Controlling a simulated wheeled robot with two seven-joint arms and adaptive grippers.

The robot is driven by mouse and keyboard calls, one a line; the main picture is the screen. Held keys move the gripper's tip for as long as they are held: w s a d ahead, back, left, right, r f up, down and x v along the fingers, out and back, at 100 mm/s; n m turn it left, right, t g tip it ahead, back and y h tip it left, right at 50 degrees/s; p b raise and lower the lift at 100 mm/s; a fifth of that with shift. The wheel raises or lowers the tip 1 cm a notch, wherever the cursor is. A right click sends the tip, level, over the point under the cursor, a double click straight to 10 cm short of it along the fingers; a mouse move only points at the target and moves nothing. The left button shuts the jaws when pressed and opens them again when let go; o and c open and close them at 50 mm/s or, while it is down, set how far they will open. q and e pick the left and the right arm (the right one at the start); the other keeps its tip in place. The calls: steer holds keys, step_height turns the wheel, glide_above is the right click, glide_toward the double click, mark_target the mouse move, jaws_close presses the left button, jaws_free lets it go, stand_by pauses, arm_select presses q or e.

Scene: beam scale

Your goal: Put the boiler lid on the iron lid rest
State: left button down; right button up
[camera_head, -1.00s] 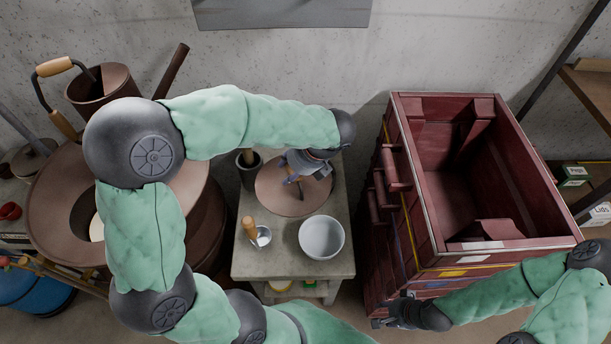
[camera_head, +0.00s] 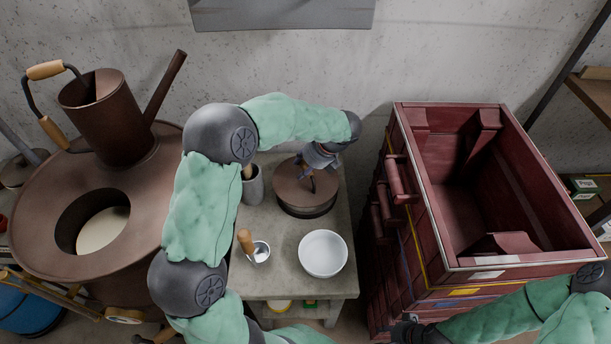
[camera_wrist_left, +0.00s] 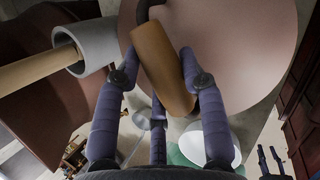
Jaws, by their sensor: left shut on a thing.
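The boiler lid (camera_head: 300,184) is a flat reddish-brown disc with a wooden handle (camera_wrist_left: 163,70). My left gripper (camera_head: 316,180) is shut on that handle; in the left wrist view its fingers (camera_wrist_left: 160,80) stand on either side of it. The lid is level above a dark round rim, apparently the iron lid rest (camera_head: 307,212), on the small table. The lid hides most of the rest, and I cannot tell whether they touch. The copper boiler (camera_head: 45,225) at left has its round opening uncovered. My right gripper (camera_head: 405,332) is low by the red chest; its fingers look apart in the wrist view.
The small grey table (camera_head: 275,278) also holds a white bowl (camera_head: 323,254), a small metal cup with a wooden handle (camera_head: 261,252) and a grey mortar (camera_head: 253,188) close left of the lid. A red wooden chest (camera_head: 440,240) stands to the right.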

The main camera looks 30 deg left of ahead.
mark_target(316, 189)
arm_select(q)
steer(key=shift+w+a+f, duration=0.1)
steer(key=shift+w+f, duration=0.15)
steer(key=shift+w, duration=0.05)
steer(key=f, duration=0.1)
steer(key=f+b, duration=0.2)
steer(key=shift+w+f, duration=0.3)
steer(key=shift+f, duration=0.1)
steer(key=shift+r, duration=0.1)
steer(key=shift+f, duration=0.65)
steer(key=c, duration=0.7)
jaws_free()
steer(key=shift+c, duration=0.2)
